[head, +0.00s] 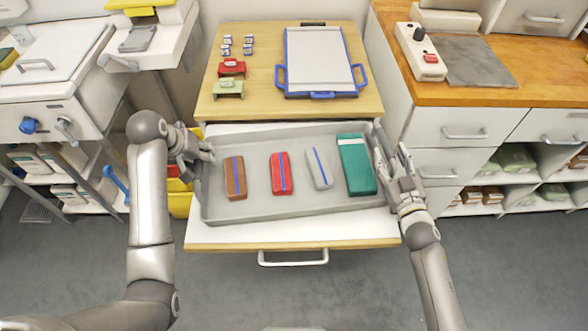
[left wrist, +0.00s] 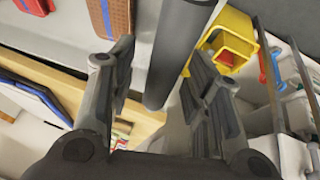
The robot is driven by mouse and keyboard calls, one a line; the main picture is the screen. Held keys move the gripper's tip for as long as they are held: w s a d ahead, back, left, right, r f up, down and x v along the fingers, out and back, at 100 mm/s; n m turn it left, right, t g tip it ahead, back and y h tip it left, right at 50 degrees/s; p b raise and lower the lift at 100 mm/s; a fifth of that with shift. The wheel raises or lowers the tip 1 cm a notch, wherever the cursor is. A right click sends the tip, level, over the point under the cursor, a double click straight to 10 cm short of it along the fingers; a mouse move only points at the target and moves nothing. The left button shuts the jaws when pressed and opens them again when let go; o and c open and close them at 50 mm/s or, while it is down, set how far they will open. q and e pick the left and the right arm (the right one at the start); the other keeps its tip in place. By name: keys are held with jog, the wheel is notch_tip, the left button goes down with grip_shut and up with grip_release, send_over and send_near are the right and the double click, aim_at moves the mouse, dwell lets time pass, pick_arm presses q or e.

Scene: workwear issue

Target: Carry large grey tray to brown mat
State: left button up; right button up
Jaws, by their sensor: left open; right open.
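The large grey tray (head: 290,207) sits on a white pull-out surface in the head view, slightly skewed. It holds a brown packet (head: 236,178), a red packet (head: 281,173), a grey packet (head: 318,169) and a green box (head: 356,170). My left gripper (head: 204,150) is open at the tray's left edge. In the left wrist view the tray's rim (left wrist: 178,50) shows between the open fingers (left wrist: 160,70). My right gripper (head: 386,165) is open at the tray's right edge; its contact is unclear. I cannot make out a clearly brown mat.
Behind the tray, a wooden top holds a blue-framed board (head: 320,62) and small red and green items. A grey-taupe mat (head: 478,62) lies on the right wooden counter (head: 550,70) beside a white switch box (head: 420,52). A yellow bin (head: 180,203) stands at left. Grey floor is clear in front.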

pick_arm(q)
grip_shut()
pick_arm(e)
grip_shut()
pick_arm(q)
jog(key=shift+r, duration=0.25)
pick_arm(e)
jog(key=shift+r, duration=0.2)
